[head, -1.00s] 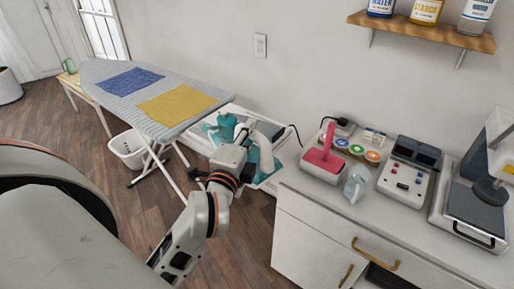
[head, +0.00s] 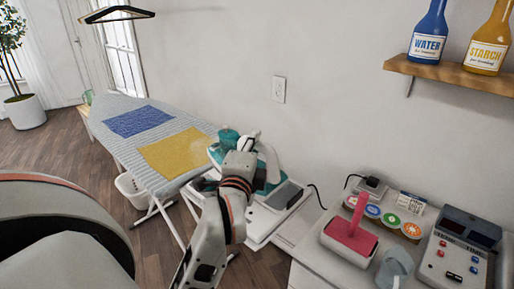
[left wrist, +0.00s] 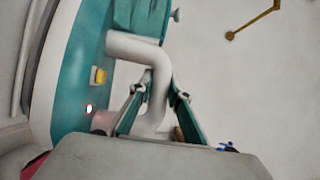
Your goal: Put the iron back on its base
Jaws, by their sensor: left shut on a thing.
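The iron, teal and white, shows in the left wrist view (left wrist: 65,95) with its curved white handle (left wrist: 150,55) between the fingers of my left gripper (left wrist: 159,92). The gripper is shut on this handle. In the head view, teal parts of the iron (head: 228,139) show behind my left gripper (head: 247,150), beside the ironing board. My wrist hides much of it. A white base (head: 262,222) with a grey pad (head: 285,196) stands below and to the right. I cannot tell whether the iron touches it. My right gripper is out of view.
The ironing board (head: 125,99) with blue and yellow cloths is left of the iron. A white cabinet top at right holds a pink-handled tool (head: 350,238), several round coloured discs and a control box (head: 462,250). A wall shelf (head: 450,75) carries bottles.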

